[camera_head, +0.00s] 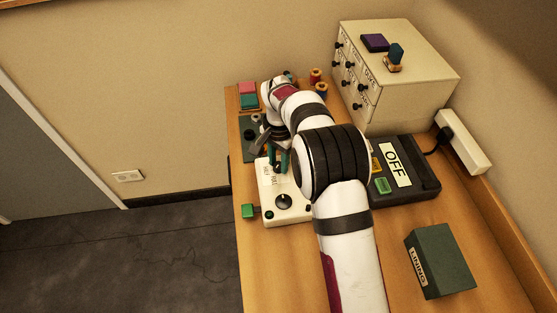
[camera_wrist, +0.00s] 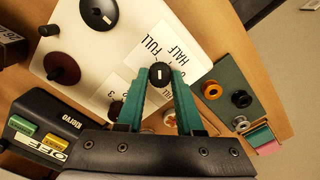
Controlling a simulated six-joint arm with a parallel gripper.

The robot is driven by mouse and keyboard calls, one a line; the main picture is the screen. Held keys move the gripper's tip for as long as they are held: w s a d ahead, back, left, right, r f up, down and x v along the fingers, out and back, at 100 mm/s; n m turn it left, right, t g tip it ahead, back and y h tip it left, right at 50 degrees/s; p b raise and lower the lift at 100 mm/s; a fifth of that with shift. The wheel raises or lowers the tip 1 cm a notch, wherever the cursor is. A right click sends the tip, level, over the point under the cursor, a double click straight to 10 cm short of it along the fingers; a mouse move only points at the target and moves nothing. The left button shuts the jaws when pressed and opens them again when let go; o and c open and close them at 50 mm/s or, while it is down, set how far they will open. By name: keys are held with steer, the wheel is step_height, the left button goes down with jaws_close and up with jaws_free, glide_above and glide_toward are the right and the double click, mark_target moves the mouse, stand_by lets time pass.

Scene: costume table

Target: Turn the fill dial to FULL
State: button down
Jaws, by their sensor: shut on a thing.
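The fill dial is a small black knob (camera_wrist: 160,70) with a white mark, on a white panel (camera_wrist: 120,50) in the wrist view. FULL and HALF are printed on a label (camera_wrist: 158,45) just beyond it. The white mark runs roughly up and down in the picture; I cannot tell which word it points to. My gripper (camera_wrist: 160,80) has its two teal fingers closed on the sides of the knob. In the head view my gripper (camera_head: 278,160) is over the far part of the panel (camera_head: 270,215), and the fill dial is hidden there.
The panel also bears a larger black dial (camera_wrist: 98,12) and a dark red knob (camera_wrist: 62,68). A dark device with an OFF label (camera_head: 397,165) stands to the right. A LINING box (camera_head: 445,262) and a drawer cabinet (camera_head: 400,85) stand on the table. Spools (camera_wrist: 211,90) lie near.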

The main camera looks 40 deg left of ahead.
mark_target(279, 165)
steer(key=shift+n, duration=0.8)
steer(key=c, duration=0.6)
jaws_free()
steer(key=shift+o, duration=0.2)
steer(key=shift+r, duration=0.1)
step_height(279, 165, up, 16)
